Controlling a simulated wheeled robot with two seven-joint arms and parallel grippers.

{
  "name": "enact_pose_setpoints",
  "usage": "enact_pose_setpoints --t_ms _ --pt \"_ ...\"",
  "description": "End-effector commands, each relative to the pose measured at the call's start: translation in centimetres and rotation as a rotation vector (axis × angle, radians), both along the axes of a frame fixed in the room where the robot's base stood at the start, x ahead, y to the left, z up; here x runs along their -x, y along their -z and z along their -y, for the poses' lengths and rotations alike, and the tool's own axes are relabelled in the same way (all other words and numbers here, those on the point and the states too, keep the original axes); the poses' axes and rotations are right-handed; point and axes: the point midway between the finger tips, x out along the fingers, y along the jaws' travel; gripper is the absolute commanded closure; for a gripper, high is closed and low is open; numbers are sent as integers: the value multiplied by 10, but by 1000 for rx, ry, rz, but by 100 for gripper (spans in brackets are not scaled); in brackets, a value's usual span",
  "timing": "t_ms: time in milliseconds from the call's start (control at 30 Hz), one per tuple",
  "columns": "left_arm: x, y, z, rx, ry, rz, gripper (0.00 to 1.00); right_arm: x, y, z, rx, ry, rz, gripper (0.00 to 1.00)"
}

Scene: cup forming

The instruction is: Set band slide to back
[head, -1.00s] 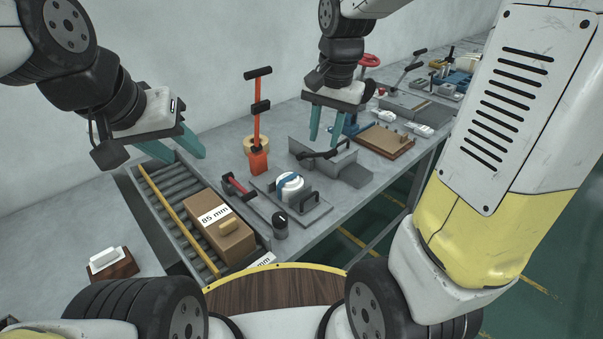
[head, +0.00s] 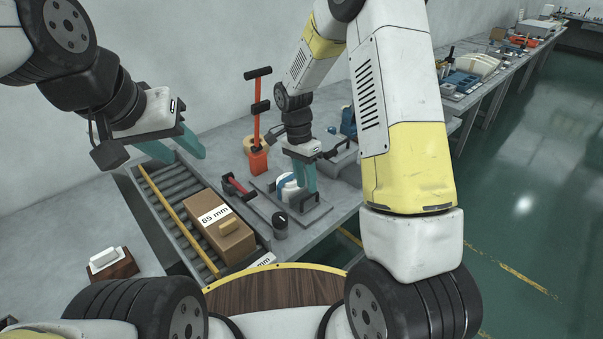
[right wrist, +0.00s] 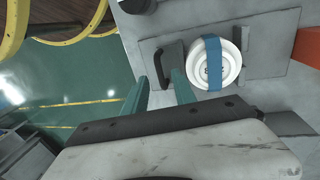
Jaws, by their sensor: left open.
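A round white piece (head: 287,187) with a blue band (head: 284,181) across it sits on a flat grey plate (head: 262,184) on the bench. In the right wrist view the white piece (right wrist: 228,65), the blue band (right wrist: 212,62) and a black handle (right wrist: 168,58) on the plate show clearly. I cannot tell which part is the band slide. My right gripper (head: 304,186) is over the plate and partly hides it. Its teal fingers (right wrist: 161,78) are apart, with the black handle just beyond and between their tips. My left gripper (head: 186,156) is open and empty above the roller tray.
A cardboard box (head: 221,234) marked 85 mm lies on the roller tray (head: 168,220). A red-handled tool (head: 238,186), a dark knob (head: 280,223) and a tall orange lever (head: 257,125) stand close to the plate.

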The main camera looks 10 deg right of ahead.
Motion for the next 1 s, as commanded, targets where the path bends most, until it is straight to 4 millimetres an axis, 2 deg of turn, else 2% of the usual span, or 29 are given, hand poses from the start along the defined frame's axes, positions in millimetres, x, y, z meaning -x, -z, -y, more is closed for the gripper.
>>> enact_pose_setpoints --t_ms 100,200,533,567,700,1000 --pt "0 0 0 0 0 0 59 3 17 3 1 1 -2 68" --pt "0 0 0 0 0 0 59 4 25 3 1 1 -1 68" --pt "0 0 0 0 0 0 59 4 29 4 -1 0 2 68" --pt "0 0 0 0 0 0 59 4 29 4 -1 0 2 71" --pt "0 0 0 0 0 0 59 4 29 4 -1 0 2 99" --pt "0 0 0 0 0 0 59 4 29 4 0 0 2 100"
